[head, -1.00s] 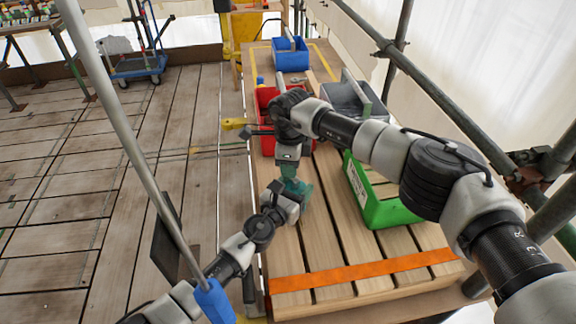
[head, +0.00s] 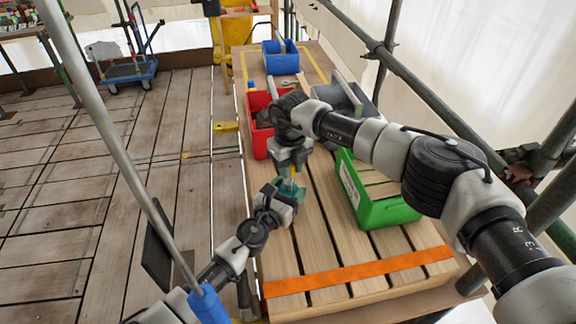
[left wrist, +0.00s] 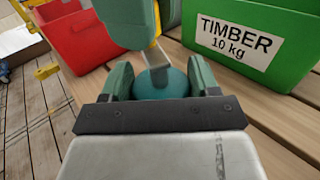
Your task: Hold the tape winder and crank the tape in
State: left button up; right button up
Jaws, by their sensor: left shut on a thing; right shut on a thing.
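The tape winder, a rounded teal body (left wrist: 160,84), sits between the two fingers of my left gripper (left wrist: 163,75) in the left wrist view. In the head view my left gripper (head: 287,188) is shut on it above the slatted bench. A small metal crank (left wrist: 156,56) stands up from the winder. My right gripper (head: 290,166) comes from above, directly over the winder, and is shut at the crank. Its grey-green fingers also show in the left wrist view (left wrist: 127,22). They hide the upper crank, and the tape cannot be made out.
A green bin (head: 376,212) labelled TIMBER stands to the right on the bench (head: 310,235). A red bin (head: 258,137), a grey bin (head: 352,104) and a blue bin (head: 281,63) stand farther back. An orange strip (head: 360,271) crosses the bench's clear front.

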aim_at(292, 165)
jog(key=shift+d+m, duration=0.2)
jog(key=shift+m, duration=0.3)
jog(key=o, duration=0.9)
jog(key=shift+o, duration=0.2)
notch_tip(292, 165, up, 12)
jog(key=shift+s, duration=0.1)
